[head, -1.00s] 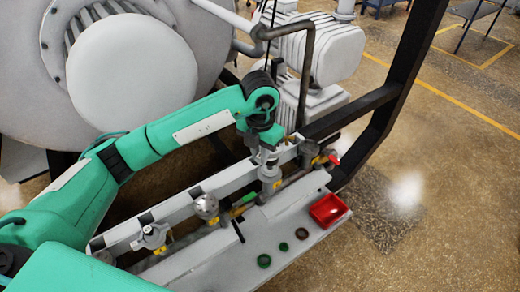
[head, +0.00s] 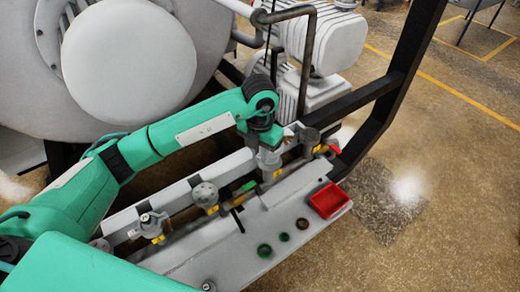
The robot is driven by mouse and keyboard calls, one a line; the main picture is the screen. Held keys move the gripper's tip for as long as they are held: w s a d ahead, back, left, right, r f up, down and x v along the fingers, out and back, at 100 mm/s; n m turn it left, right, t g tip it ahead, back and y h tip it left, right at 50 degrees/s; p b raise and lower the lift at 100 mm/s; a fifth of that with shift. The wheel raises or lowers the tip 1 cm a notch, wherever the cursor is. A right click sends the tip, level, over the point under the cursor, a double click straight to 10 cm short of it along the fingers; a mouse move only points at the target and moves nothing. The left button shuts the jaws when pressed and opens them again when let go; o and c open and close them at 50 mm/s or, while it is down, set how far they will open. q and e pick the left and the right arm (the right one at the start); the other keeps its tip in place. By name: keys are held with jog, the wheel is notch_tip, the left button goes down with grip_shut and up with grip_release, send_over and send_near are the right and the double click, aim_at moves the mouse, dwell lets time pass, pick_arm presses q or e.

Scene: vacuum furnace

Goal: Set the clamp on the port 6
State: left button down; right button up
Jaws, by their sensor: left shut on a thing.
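My left gripper (head: 268,156) points down over the row of valves and ports on the pipe rail. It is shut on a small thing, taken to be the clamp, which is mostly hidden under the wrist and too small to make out. A grey port body stands right below the gripper; I cannot tell whether the clamp touches it. Other fittings stand along the rail: a grey one at the left (head: 150,224), a round-headed one (head: 205,194) in the middle, and one with a red handle (head: 328,149) at the right. No port numbers are readable. My right gripper is not in view.
A grey shelf (head: 225,262) runs in front of the rail. On it lie a green ring (head: 264,251), a darker ring (head: 284,237), a brown ring (head: 302,224) and a red tray (head: 329,201). A black frame post (head: 412,50) rises at the right. Open floor lies beyond.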

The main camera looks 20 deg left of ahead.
pick_arm(q)
notch_tip(320, 180, down, 6)
jog(key=b, duration=0.3)
jog(key=shift+r, duration=0.2)
dwell(0.4)
dwell(0.6)
jog(key=c, duration=1.3)
grip_release()
jog(key=shift+f, duration=0.1)
notch_tip(320, 180, up, 12)
jog(key=b, duration=0.3)
jog(key=shift+r, duration=0.95)
